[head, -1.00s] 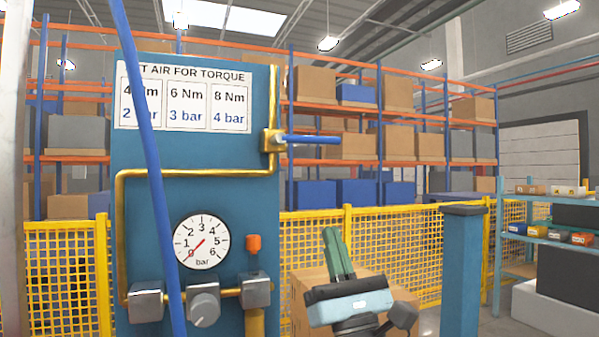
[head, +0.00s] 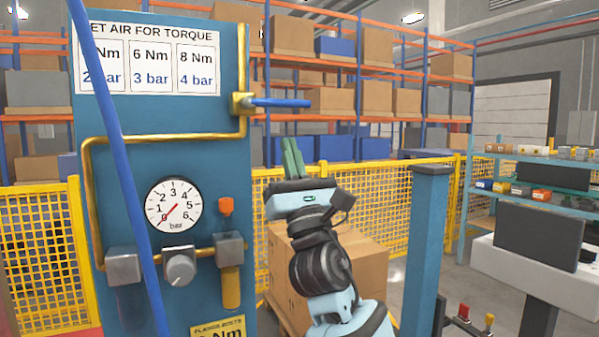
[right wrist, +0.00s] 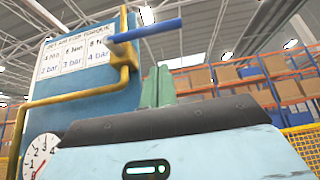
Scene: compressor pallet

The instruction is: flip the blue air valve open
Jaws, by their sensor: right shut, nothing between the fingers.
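The blue air valve handle (head: 282,102) sticks out level to the right from a brass valve body (head: 242,104) on the brass pipe, at the right edge of the blue panel (head: 110,120). In the right wrist view the handle (right wrist: 146,30) crosses the top, above the fingers. My right gripper (head: 292,146) points up, with its green fingers shut and empty. It is below the handle and apart from it in the head view. The fingers also show in the right wrist view (right wrist: 158,84). My left gripper is not in view.
A pressure gauge (head: 173,204) on the panel reads about 0 bar. A grey regulator knob (head: 180,267) and an orange cap (head: 226,206) sit near it. A blue hose (head: 120,165) crosses the panel's front. Cardboard boxes (head: 360,262) and a yellow fence (head: 380,195) stand behind my right arm.

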